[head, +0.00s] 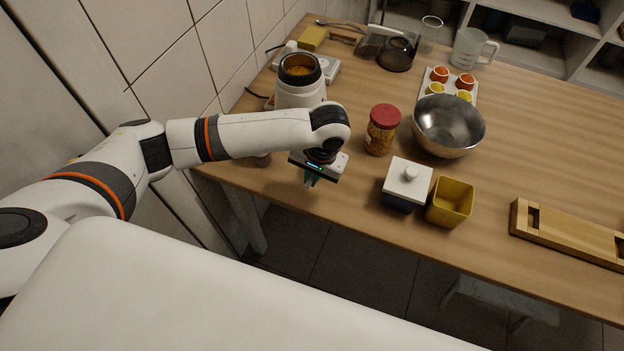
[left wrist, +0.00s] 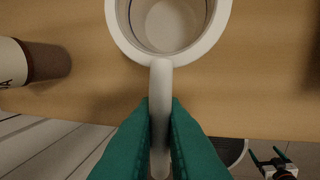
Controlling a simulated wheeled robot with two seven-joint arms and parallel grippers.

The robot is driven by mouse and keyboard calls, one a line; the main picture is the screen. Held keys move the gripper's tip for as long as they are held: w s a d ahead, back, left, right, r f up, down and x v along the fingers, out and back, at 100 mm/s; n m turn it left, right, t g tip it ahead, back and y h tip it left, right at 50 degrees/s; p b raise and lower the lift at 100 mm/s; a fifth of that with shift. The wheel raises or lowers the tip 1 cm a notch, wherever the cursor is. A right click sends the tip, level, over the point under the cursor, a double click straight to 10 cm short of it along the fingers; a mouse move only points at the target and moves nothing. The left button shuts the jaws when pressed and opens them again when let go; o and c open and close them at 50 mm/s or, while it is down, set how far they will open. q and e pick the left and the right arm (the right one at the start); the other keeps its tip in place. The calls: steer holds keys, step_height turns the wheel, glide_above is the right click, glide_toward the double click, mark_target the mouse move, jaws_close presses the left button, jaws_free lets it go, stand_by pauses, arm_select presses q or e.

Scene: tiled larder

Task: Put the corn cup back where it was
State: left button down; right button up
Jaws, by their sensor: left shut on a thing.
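In the left wrist view my left gripper (left wrist: 160,140) has its green fingers shut on the upright handle of a white cup (left wrist: 118,28). The cup is seen from above, and the part of its inside in view is pale, with no corn visible. The cup is over the wooden table near its front edge; I cannot tell whether it touches the top. In the head view my left gripper (head: 312,180) is at the table's front left edge and the cup is hidden behind the gripper and arm. My right gripper (left wrist: 268,158) shows small beyond the edge, fingers apart and empty.
On the table (head: 540,130) are a red-lidded jar (head: 382,130), a white-lidded box (head: 406,183), a yellow pot (head: 450,202), a steel bowl (head: 448,125) and a white canister (head: 299,95). The right middle is clear.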

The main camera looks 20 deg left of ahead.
arm_select(q)
steer(key=shift+f, duration=1.25)
steer(key=c, duration=1.5)
jaws_free()
steer(key=r, duration=0.4)
steer(key=d+r, duration=0.1)
steer(key=r, duration=0.3)
steer(key=d+r, duration=0.1)
steer(key=r, duration=0.3)
steer(key=shift+s+r, duration=0.1)
